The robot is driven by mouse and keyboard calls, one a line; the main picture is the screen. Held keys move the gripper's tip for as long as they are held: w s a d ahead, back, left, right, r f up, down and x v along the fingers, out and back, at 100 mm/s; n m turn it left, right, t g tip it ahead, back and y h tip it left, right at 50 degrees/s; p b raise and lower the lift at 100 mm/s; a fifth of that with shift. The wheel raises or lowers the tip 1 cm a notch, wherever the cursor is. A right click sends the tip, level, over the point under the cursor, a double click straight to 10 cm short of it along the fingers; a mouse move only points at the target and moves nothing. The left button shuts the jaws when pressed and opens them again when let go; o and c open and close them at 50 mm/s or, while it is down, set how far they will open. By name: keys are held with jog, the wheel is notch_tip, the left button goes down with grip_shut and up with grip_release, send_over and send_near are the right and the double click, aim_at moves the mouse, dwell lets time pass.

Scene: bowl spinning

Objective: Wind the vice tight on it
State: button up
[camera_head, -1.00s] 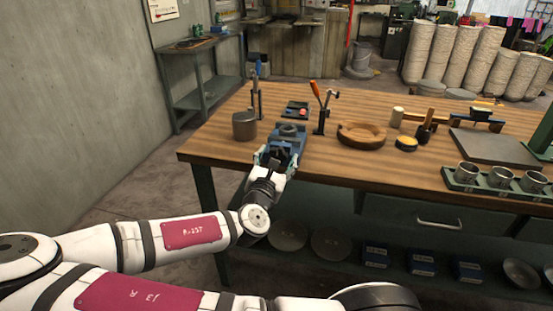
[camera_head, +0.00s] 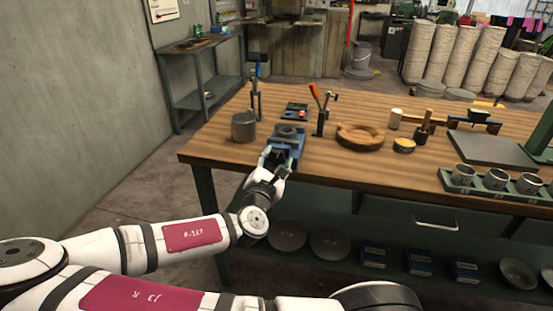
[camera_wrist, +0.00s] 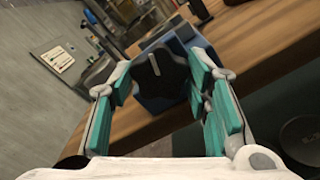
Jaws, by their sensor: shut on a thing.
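The blue vice (camera_head: 292,148) stands at the front edge of the wooden bench, with a grey round piece (camera_head: 288,131) at its top. How tightly its jaws sit on that piece is too small to tell. In the wrist view the blue vice body (camera_wrist: 182,48) is behind a black lobed knob (camera_wrist: 161,76). My gripper (camera_wrist: 160,85) is shut on this knob, with teal finger pads on either side of it. In the head view my gripper (camera_head: 275,162) is at the vice's near end and hides most of the knob.
A grey metal pot (camera_head: 244,127) and an upright clamp stand left of the vice. An orange-handled toggle clamp (camera_head: 319,110) and a wooden bowl (camera_head: 360,135) are to its right. Metal cups (camera_head: 497,183) stand in a green rack. Discs and blue boxes lie on the shelf below.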

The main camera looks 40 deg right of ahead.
jog(key=m+p, duration=0.1)
jog(key=m, duration=0.3)
jog(key=shift+m, duration=0.3)
jog(key=m+p, duration=0.1)
jog(key=m, duration=0.4)
jog(key=shift+p, duration=0.3)
jog(key=m+p, duration=0.1)
jog(key=m, duration=0.5)
jog(key=m+p, duration=0.2)
jog(key=m, duration=0.3)
jog(key=m+p, duration=0.2)
jog(key=m, duration=0.3)
jog(key=m+p, duration=0.2)
jog(key=m, duration=0.2)
jog(key=shift+s+m, duration=0.1)
jog(key=shift+m, duration=0.2)
jog(key=m+p, duration=0.3)
jog(key=m, duration=0.2)
jog(key=shift+m+p, duration=1.6)
jog(key=shift+m, duration=0.8)
jog(key=shift+f, duration=0.1)
